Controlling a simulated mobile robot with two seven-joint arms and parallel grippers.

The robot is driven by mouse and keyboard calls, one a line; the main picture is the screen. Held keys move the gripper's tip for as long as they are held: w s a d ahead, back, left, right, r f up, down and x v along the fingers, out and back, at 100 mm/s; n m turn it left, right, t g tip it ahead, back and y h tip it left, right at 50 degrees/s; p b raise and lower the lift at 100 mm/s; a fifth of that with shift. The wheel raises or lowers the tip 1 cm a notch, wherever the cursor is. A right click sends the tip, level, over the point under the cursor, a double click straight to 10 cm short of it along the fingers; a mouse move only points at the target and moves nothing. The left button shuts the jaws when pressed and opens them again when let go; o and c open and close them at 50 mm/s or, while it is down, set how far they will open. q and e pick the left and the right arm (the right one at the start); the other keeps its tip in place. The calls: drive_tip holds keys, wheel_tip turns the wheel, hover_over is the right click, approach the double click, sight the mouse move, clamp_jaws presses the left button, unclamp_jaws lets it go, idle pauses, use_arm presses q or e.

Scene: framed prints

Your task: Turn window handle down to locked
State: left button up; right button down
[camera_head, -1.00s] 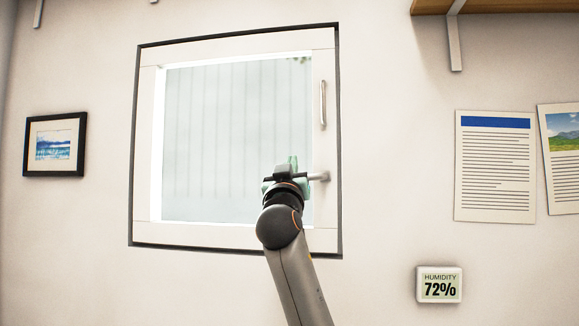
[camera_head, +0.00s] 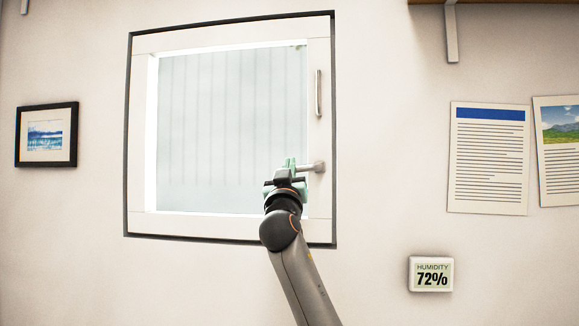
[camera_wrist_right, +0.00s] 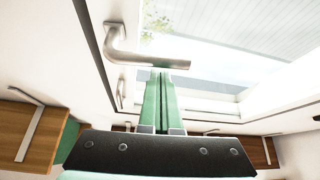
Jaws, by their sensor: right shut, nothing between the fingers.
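The window handle (camera_head: 312,167) is a metal lever low on the right side of the white window frame (camera_head: 230,229). It lies about level, pointing left from its mount. In the right wrist view the lever (camera_wrist_right: 150,60) crosses just beyond my fingertips. My right gripper (camera_head: 290,166) is at the lever's free end, its green fingers (camera_wrist_right: 161,78) shut with nothing between them. Whether the fingertips touch the lever cannot be told. My left gripper is not in view.
A vertical metal bar (camera_head: 318,93) is on the frame above the lever. A humidity display (camera_head: 431,274), pinned sheets (camera_head: 488,160) and a framed print (camera_head: 46,135) are on the wall. A wooden shelf (camera_wrist_right: 25,130) shows in the wrist view.

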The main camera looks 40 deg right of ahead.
drive_tip(key=shift+f+n+t+y, duration=0.3)
drive_tip(key=shift+n+y, duration=0.1)
drive_tip(key=shift+n, duration=0.4)
drive_tip(key=shift+f+n+t+y, duration=0.2)
drive_tip(key=shift+n+t+y, duration=0.15)
drive_tip(key=shift+n, duration=0.45)
drive_tip(key=shift+s+d+f+n+t+y, duration=0.2)
drive_tip(key=shift+s+d+f+n+y, duration=0.3)
drive_tip(key=shift+s+f+n, duration=0.35)
drive_tip(key=shift+s+d+f+n+t+y, duration=0.25)
drive_tip(key=shift+s+d+f+n+y, duration=0.2)
drive_tip(key=shift+d+f+n, duration=0.4)
drive_tip(key=shift+s+d+f+n+t+y, duration=0.2)
drive_tip(key=shift+s+d+f+n+y, duration=0.2)
drive_tip(key=shift+s+f+n, duration=0.5)
drive_tip(key=shift+f+m, duration=0.2)
drive_tip(key=shift+m, duration=0.2)
